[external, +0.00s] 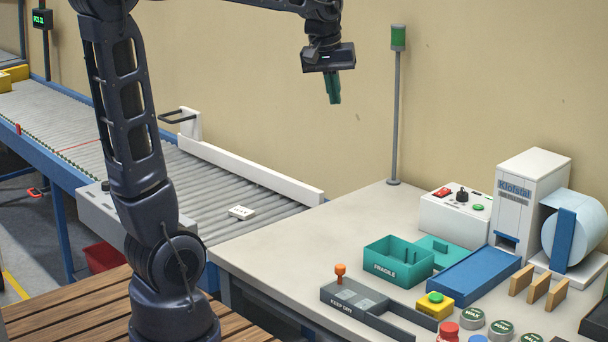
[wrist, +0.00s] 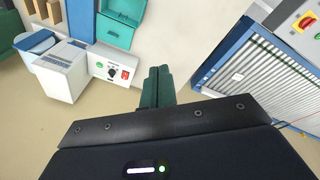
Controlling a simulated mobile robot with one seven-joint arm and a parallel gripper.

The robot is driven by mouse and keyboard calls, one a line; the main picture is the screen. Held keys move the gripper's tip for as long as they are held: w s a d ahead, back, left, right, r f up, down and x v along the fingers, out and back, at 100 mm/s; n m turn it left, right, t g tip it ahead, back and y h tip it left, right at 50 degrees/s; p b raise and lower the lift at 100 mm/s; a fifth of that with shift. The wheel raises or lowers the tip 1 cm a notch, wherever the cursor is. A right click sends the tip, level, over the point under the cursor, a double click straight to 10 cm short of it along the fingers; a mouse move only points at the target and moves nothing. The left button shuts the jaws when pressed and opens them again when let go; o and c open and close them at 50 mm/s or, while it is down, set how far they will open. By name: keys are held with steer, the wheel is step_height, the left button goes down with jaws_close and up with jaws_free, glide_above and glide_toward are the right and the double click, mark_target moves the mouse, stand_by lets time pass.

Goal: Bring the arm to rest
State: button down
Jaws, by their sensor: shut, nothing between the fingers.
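My gripper (external: 333,88) hangs from the raised arm near the top middle of the external view, in front of the beige wall. Its green fingers point down and are shut with nothing between them. They stand well above the conveyor and the table, touching nothing.
The roller conveyor (external: 190,180) with a small white item (external: 242,212) lies left of the table (external: 290,250). A green-topped pole (external: 397,120) stands right of the gripper. Teal FRAGILE box (external: 398,268), control box (external: 455,218) and white Klofstal machine (external: 530,185) stand on the table.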

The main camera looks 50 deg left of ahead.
steer(key=s+a+f+m+t, duration=0.1)
steer(key=s+f+m, duration=0.2)
steer(key=s, duration=0.7)
steer(key=s+a+f+m+t, duration=0.1)
steer(key=s+f+m, duration=0.2)
steer(key=s, duration=0.7)
steer(key=shift+s+f+m, duration=0.15)
steer(key=shift+f+m, duration=0.2)
steer(key=shift+m, duration=0.35)
